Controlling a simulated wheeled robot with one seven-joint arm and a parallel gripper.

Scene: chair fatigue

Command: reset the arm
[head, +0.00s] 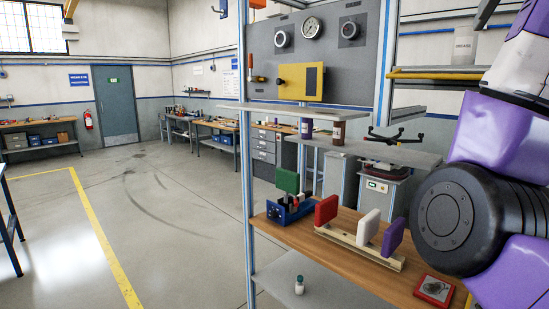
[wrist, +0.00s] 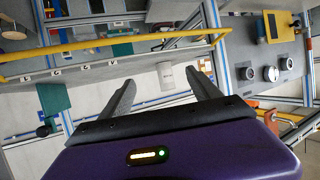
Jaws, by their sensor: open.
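My gripper (wrist: 160,78) shows in the wrist view with its two dark fingers spread apart. Nothing is between the fingers, and they point toward a frame with a yellow rail. In the head view my purple and black arm fills the right edge, in front of the bench. My gripper itself is outside the head view.
A wooden bench (head: 385,277) carries a blue vise (head: 288,211), red, white and purple pads and a red-framed box (head: 434,290). Above it are shelves, a grey dial panel (head: 350,75) and a yellow rail (head: 440,75) close to my arm. Open floor lies left.

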